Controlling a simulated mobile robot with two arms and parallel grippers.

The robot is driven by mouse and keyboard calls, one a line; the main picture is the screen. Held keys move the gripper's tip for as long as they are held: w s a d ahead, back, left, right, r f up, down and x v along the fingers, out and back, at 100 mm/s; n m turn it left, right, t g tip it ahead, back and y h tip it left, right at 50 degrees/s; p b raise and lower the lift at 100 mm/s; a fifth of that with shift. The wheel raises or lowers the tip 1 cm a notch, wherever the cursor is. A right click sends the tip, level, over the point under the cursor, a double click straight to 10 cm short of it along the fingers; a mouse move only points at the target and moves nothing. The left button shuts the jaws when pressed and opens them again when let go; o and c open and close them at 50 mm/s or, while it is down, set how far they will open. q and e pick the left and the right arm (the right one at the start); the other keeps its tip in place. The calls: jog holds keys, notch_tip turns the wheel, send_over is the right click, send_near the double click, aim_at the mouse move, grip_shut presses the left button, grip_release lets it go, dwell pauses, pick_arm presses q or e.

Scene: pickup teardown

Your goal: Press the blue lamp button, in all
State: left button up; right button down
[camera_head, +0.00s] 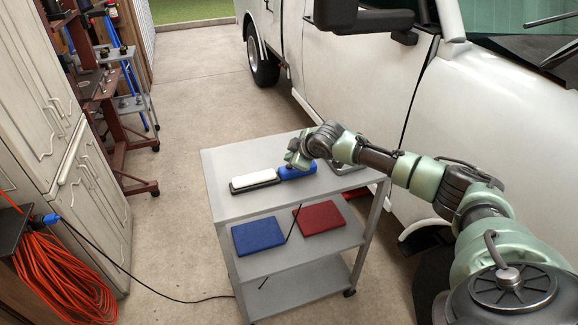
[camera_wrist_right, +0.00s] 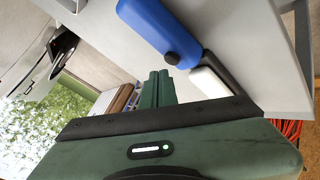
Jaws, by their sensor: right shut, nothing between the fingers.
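The work lamp lies flat on the cart's top shelf. In the head view its white panel in a dark frame (camera_head: 253,179) points left, and its blue handle (camera_head: 300,172) is partly behind my right gripper. In the right wrist view the blue handle (camera_wrist_right: 150,24) carries a dark round button (camera_wrist_right: 172,58), with the white panel beyond it. My right gripper (camera_head: 292,163) is shut and empty, just over the lamp's middle. In the right wrist view its green fingertips (camera_wrist_right: 158,76) show close to the button; I cannot tell whether they touch. My left gripper is out of view.
The grey cart (camera_head: 225,162) holds a blue box (camera_head: 258,236) and a red box (camera_head: 318,217) on its middle shelf. A white truck (camera_head: 400,90) stands close on the right. Cabinets (camera_head: 70,170) and an orange cable coil (camera_head: 62,275) line the left. The floor between is mostly clear.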

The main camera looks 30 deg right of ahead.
aim_at(291, 169)
jog(key=shift+f, duration=0.1)
jog(key=shift+f, duration=0.3)
jog(key=shift+f, duration=0.45)
dwell(0.6)
jog(key=shift+r, duration=0.1)
jog(key=shift+r+p, duration=0.75)
jog(key=shift+p, duration=0.2)
notch_tip(291, 169, up, 5)
jog(key=p, duration=0.5)
